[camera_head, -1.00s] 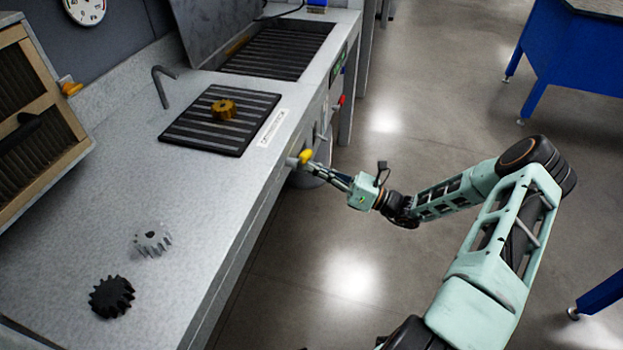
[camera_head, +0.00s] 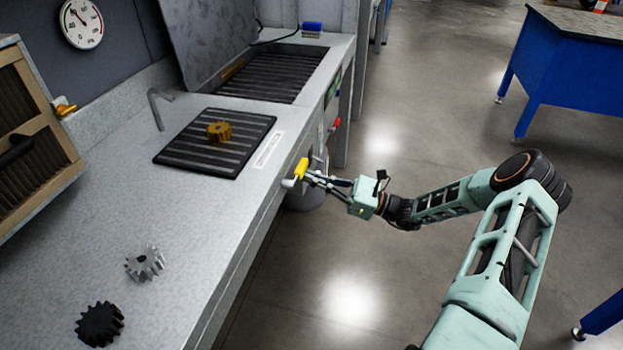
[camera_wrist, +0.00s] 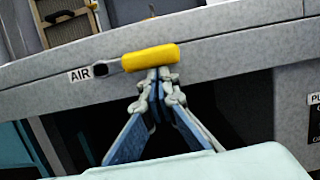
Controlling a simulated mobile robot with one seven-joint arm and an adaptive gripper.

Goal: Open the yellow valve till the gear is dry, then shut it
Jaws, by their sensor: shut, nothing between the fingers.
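The yellow valve handle (camera_head: 302,167) is on the front edge of the bench. In the wrist view the valve handle (camera_wrist: 150,57) lies roughly along the edge, its grey pivot end at the left beside the "AIR" label (camera_wrist: 88,73). My gripper (camera_head: 308,178) is shut with nothing between its fingers. In the wrist view the gripper (camera_wrist: 160,76) has its fingertips right at the underside of the handle's right half, touching or nearly so. A brass-coloured gear (camera_head: 219,131) sits on the dark slatted grate (camera_head: 190,160). Whether it is wet cannot be told.
A silver gear (camera_head: 145,263) and a black gear (camera_head: 100,324) lie on the near bench top. A bent grey pipe (camera_head: 155,108) stands by the grate. A red handle (camera_head: 336,123) is farther along the bench front. A dial gauge (camera_head: 82,24) hangs on the wall.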

